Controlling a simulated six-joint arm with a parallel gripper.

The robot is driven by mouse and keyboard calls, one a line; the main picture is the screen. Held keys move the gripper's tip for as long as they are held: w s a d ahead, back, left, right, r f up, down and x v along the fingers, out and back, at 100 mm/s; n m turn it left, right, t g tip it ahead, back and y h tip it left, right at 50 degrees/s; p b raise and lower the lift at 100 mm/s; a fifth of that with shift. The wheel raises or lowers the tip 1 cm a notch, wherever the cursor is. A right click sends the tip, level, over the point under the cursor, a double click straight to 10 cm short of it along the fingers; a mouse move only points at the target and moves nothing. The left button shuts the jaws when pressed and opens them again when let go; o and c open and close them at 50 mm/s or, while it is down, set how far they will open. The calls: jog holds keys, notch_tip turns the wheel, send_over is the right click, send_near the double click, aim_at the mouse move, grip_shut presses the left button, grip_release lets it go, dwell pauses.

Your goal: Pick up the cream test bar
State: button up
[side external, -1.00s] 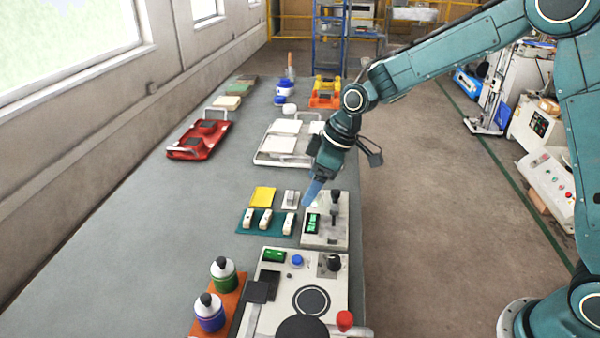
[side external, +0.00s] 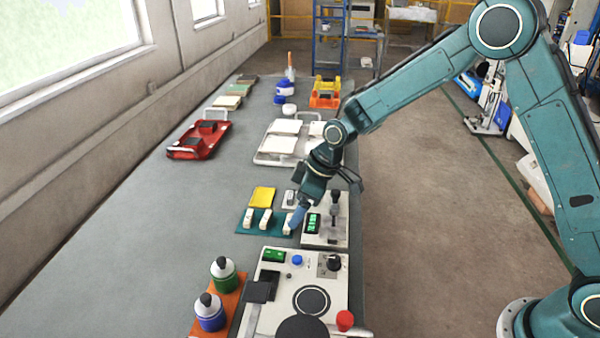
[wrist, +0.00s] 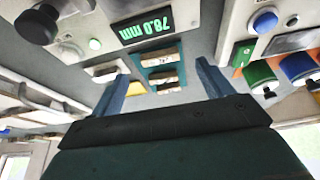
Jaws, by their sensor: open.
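Three cream test bars lie apart on a teal mat (side external: 242,229), a left one (side external: 249,217), a middle one (side external: 265,219) and a right one (side external: 288,224). My gripper (side external: 296,219) is open and low at the right bar, its blue fingers partly covering it. In the wrist view the open fingers (wrist: 162,70) stand left and right of the bars, with the bar nearest the display (wrist: 158,58) between the tips in the picture. I cannot tell whether the fingers touch the bar. Nothing is held.
A measuring device with a green display (side external: 313,223) stands just right of the mat. A yellow pad (side external: 262,197) and a small white block (side external: 289,199) lie behind it. A control panel (side external: 270,309) is in front. Bottles (side external: 223,274) stand front left. The table left of the mat is clear.

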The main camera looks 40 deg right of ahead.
jog(key=shift+x, duration=2.25)
jog(key=shift+w+a, duration=0.1)
jog(key=c, duration=1.1)
